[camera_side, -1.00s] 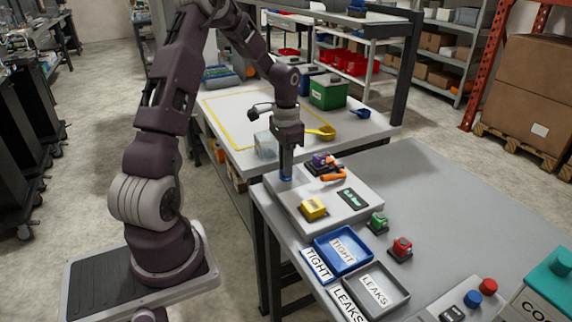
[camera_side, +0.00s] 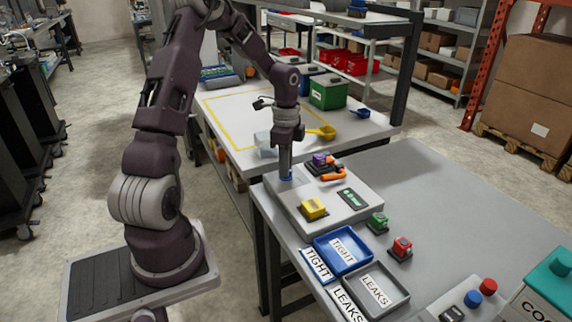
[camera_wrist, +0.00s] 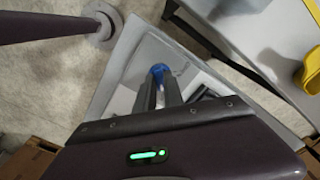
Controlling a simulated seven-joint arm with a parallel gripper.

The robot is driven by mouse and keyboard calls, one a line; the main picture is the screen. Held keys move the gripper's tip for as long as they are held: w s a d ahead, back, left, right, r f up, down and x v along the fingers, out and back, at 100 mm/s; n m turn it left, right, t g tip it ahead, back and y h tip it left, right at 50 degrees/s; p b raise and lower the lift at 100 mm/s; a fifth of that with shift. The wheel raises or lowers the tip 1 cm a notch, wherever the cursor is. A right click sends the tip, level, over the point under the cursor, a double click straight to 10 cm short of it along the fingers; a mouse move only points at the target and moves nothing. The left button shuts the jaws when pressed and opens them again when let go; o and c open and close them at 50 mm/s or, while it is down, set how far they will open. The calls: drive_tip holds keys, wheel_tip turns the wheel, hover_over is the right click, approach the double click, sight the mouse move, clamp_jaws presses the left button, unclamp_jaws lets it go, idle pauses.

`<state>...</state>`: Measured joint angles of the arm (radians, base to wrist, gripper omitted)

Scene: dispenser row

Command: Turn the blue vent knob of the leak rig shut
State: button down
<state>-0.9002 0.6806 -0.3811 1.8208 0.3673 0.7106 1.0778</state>
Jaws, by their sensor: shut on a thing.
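The leak rig (camera_side: 290,208) is a grey box on the corner of the grey table. The blue vent knob (camera_wrist: 160,71) shows between my fingertips in the wrist view, partly hidden by them. In the side view only a little of the knob (camera_side: 287,178) shows under my gripper. My gripper (camera_side: 286,171) points straight down and is shut on the knob. How far the knob is turned cannot be told.
In front are a blue TIGHT tray (camera_side: 318,243), a grey LEAKS tray (camera_side: 405,296), and green (camera_side: 377,222) and red (camera_side: 401,248) blocks.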

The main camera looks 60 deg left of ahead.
idle(0.6)
drive_tip(key=c, duration=1.4)
unclamp_jaws()
drive_tip(key=shift+c, duration=0.2)
wheel_tip(320, 180, up, 7)
drive_tip(key=shift+r, duration=0.1)
drive_tip(key=s+d+r+n+t+y, duration=0.1)
drive_tip(key=s+d+r+n+y, duration=0.15)
drive_tip(key=d+r, duration=0.65)
drive_tip(key=s+d+r+n+t+h, duration=0.2)
drive_tip(key=s+d+n, duration=0.4)
drive_tip(key=s+d, duration=0.9)
drive_tip(key=s+r+t, duration=0.1)
drive_tip(key=t, duration=0.1)
drive_tip(key=shift+r+t, duration=0.3)
